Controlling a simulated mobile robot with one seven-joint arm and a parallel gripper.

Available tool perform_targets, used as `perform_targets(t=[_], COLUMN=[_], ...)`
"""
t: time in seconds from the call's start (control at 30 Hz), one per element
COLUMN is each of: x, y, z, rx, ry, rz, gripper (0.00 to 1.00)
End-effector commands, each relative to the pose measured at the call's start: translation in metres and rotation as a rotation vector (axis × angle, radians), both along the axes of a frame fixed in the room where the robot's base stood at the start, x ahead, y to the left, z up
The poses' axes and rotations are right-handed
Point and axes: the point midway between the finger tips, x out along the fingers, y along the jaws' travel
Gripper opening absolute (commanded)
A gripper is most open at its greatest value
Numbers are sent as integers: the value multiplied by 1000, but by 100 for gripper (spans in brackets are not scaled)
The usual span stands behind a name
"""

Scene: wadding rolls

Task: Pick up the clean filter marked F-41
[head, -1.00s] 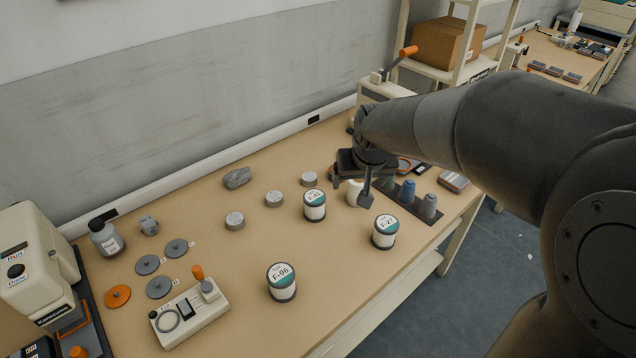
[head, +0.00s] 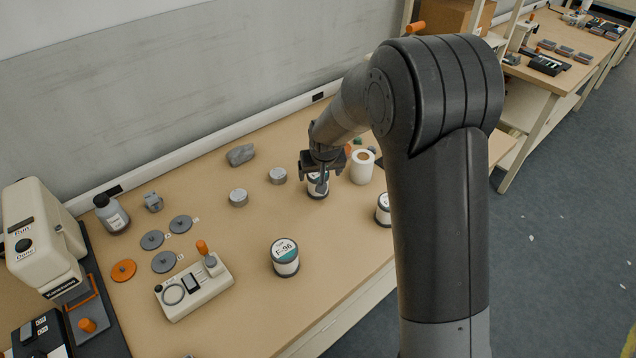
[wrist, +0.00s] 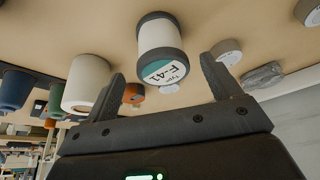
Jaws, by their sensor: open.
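The filter marked F-41 (head: 315,192) is a white cylinder with dark ends and a teal-edged label, standing on the bench. In the head view my gripper (head: 318,182) is right over it and hides much of it. In the wrist view the F-41 filter (wrist: 160,38) shows between and beyond the fingertips, its label facing me. My gripper (wrist: 162,68) is open there, with a visible space on each side of the filter, and holds nothing. The filter F-96 (head: 285,258) stands nearer the front. Another similar filter (head: 383,210) is partly hidden by my arm.
A plain white cylinder (head: 362,168) stands close to the right of F-41; it also shows in the wrist view (wrist: 86,84). Grey round pieces (head: 278,176) and a grey lump (head: 240,155) lie to the left. A beige device (head: 194,288) sits front left. Bench around F-96 is clear.

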Motion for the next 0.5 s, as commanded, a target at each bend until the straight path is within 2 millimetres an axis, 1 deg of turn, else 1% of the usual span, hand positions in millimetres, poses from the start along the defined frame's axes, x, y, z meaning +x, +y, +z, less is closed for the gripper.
perform_targets(t=[0.23,0.4,0.5], x=[5,11,16], y=[2,6,7], z=[-16,-39,-49], rx=[0,-2,-1], ry=[1,3,1], rz=[0,0,0], gripper=[83,83,83])
